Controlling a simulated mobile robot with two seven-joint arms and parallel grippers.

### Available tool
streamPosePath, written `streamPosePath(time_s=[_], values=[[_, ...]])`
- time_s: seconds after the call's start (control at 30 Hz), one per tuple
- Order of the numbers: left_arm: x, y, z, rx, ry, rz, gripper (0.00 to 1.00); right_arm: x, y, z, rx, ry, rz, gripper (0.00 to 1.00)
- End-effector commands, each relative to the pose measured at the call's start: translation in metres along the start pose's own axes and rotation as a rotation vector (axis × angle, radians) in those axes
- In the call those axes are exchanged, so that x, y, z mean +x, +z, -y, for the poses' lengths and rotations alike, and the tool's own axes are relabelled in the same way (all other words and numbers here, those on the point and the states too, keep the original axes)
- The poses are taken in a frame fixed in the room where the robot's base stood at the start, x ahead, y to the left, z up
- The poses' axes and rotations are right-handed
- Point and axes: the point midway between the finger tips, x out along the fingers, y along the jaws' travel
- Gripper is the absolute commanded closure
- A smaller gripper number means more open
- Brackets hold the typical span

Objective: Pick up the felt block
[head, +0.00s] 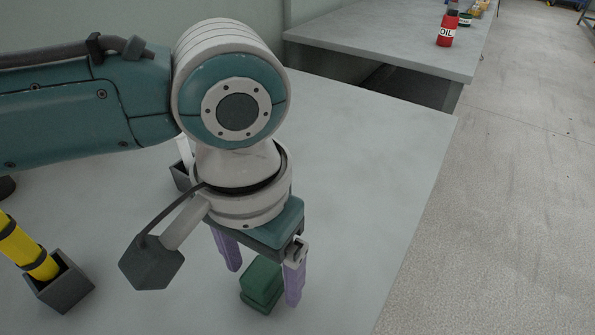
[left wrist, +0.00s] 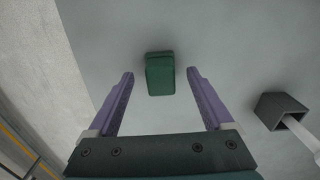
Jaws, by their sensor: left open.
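The felt block is a small dark green block (head: 262,284) on the grey table, near the bottom middle of the head view. It also shows in the left wrist view (left wrist: 160,74), at the upper middle. My left gripper (head: 262,285) points down over the block with its purple fingers spread. In the left wrist view the gap of the left gripper (left wrist: 160,78) is empty, and the block lies between and slightly beyond the fingertip line, touching neither finger. The height of the fingertips above the table is hard to tell. My right gripper is in neither view.
A dark grey holder (head: 58,287) with a yellow cylinder (head: 27,250) stands at the lower left. Another dark holder (left wrist: 279,111) with a white rod is to the block's right in the wrist view. A red oil bottle (head: 446,28) stands on the far table. The table's right side is clear.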

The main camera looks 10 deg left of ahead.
Motion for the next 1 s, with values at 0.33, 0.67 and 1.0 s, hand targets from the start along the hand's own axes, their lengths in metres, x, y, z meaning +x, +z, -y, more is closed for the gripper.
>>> streamPosePath(time_s=[0.33,0.67,1.0], values=[[0.0165,-0.0001,-0.0001,0.001,0.0,-0.002,0.15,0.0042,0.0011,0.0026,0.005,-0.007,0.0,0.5],[0.0163,-0.0001,0.0,0.0,0.0,-0.002,0.49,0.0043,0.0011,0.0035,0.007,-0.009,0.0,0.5],[0.0162,-0.0002,0.0001,0.0,0.0,-0.002,0.87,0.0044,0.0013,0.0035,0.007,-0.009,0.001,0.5]])
